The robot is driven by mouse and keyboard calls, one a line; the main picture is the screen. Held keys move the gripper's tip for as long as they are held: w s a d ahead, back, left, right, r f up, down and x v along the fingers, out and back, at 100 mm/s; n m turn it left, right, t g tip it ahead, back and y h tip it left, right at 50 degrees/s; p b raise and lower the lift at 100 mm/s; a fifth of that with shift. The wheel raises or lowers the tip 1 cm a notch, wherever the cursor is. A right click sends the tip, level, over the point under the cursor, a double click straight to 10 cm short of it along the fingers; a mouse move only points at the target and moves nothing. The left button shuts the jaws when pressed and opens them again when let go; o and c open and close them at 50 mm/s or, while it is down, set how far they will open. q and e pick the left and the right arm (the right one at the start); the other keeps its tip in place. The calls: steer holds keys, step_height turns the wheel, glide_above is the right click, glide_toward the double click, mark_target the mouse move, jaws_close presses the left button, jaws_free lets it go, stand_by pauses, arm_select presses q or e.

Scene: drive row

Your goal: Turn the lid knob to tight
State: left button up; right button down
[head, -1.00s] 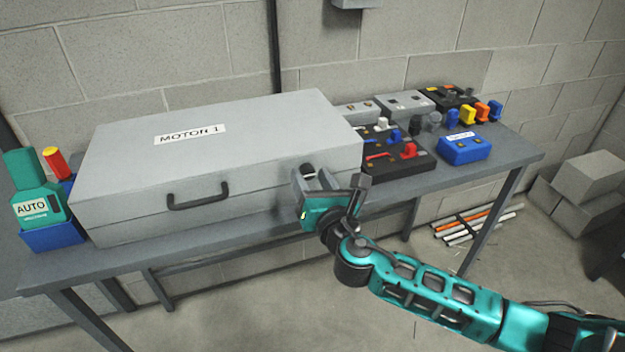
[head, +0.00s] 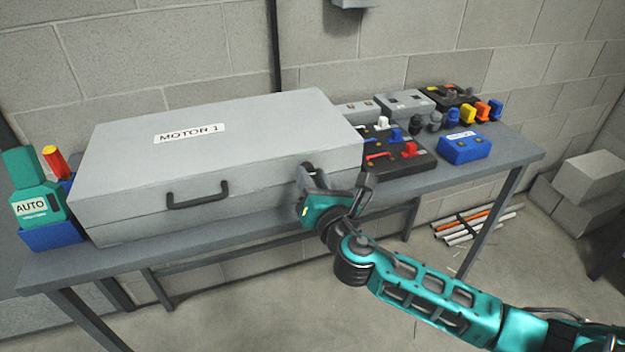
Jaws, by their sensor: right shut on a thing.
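The grey box labelled MOTOR 1 (head: 240,125) lies on the bench with its lid closed and a black handle (head: 197,195) on its front. My right gripper (head: 308,177) is at the right part of the box's front face. It is shut on the lid knob, which is mostly hidden by the fingers, so I cannot tell how far the knob is turned. My left gripper is not in view.
A green AUTO device (head: 35,190) stands in a blue holder at the left. A black board with coloured levers (head: 400,165) and a blue box (head: 464,147) are at the right. The grey bench (head: 200,250) has a clear front strip.

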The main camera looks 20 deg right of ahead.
steer(key=m+b, duration=0.1)
steer(key=m, duration=0.3)
steer(key=shift+f, duration=0.1)
steer(key=m, duration=0.4)
steer(key=shift+b, duration=0.3)
steer(key=m, duration=0.3)
steer(key=shift+m, duration=2.6)
steer(key=c, duration=0.8)
jaws_free()
steer(key=shift+s, duration=0.1)
